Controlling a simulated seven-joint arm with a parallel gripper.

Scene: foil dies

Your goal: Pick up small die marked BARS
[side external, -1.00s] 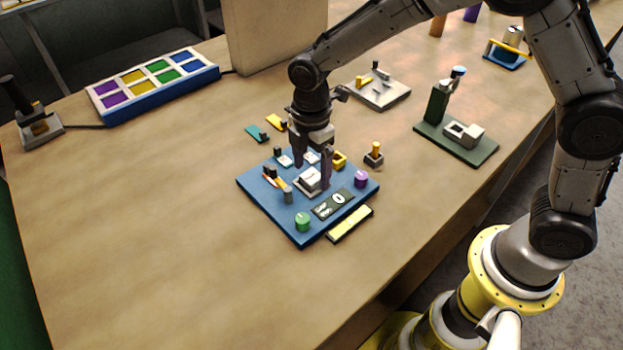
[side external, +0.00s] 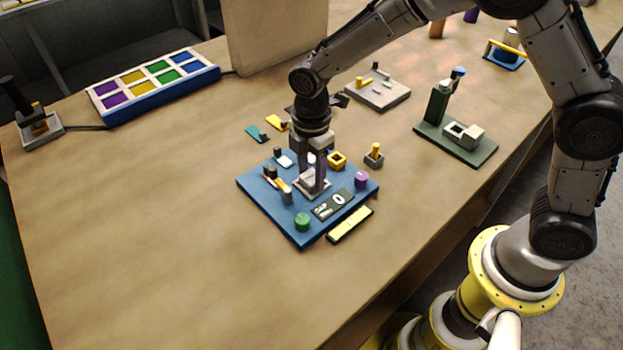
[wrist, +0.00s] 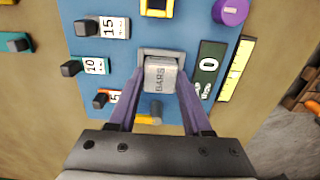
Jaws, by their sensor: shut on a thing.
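The small die marked BARS (wrist: 160,76) is a pale grey block with its lettering facing the wrist camera. It is at or just above a light grey square seat (side external: 325,183) on the blue board (side external: 265,204); I cannot tell if it is lifted. My gripper (side external: 312,184) points down over the board with its two purple fingers closed on the die's sides. The fingers also show on both sides of the die in the wrist view (wrist: 159,90). In the side view the fingers hide part of the die.
Tabs marked 15 (wrist: 108,27), 10 (wrist: 94,66) and 5 (wrist: 113,97) line one side. Bare table lies front left.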

